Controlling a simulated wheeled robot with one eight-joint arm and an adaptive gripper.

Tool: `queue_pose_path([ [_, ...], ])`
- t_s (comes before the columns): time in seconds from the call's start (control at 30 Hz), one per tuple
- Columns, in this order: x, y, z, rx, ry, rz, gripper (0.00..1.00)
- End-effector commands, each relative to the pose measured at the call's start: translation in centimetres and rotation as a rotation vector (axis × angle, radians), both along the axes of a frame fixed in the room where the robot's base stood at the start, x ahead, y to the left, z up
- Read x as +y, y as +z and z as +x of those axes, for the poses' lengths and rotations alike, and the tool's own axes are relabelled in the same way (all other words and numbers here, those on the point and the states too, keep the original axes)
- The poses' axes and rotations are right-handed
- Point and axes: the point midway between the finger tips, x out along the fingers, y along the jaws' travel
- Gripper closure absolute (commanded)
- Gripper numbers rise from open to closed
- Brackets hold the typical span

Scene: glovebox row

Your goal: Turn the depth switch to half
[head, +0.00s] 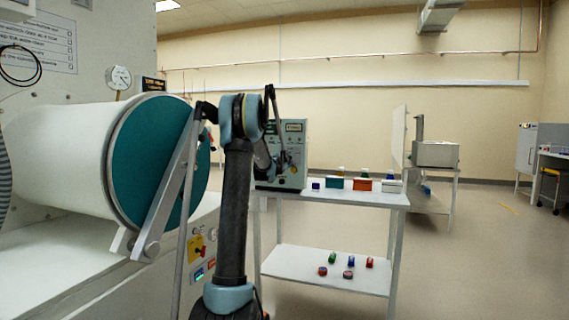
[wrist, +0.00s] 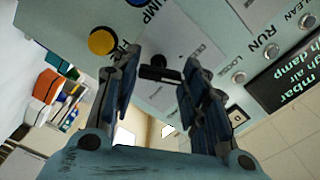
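The depth switch appears to be the small black knob (wrist: 157,73) on the grey-green panel in the wrist view. Its label is mostly hidden by my left finger, and I cannot read its setting. My gripper (wrist: 161,66) is open, with its dark blue fingers on either side of the knob and a gap showing. I cannot tell if a fingertip touches it. In the head view the instrument box (head: 293,155) carrying this panel stands on the white trolley (head: 325,285), partly behind my arm.
A yellow button (wrist: 102,41), a RUN button (wrist: 271,51) and a dark display (wrist: 285,85) are close by on the panel. A green box (head: 334,183) and an orange box (head: 362,185) stand right of the instrument. The large glovebox cylinder (head: 75,150) is at left.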

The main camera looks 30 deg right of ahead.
Motion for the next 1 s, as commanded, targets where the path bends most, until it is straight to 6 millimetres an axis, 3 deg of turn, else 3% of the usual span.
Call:
queue_pose_path([
  [0.03,-0.1,-0.1,-0.1,0.000,-0.002,0.000,0.47],
  [0.07,-0.1,-0.1,-0.1,0.000,-0.002,0.000,0.40],
  [0.53,0.5,0.0,-0.5,0.001,0.000,-0.001,0.40],
  [1.0,6.2,-0.1,-5.3,0.002,0.000,-0.001,0.40],
])
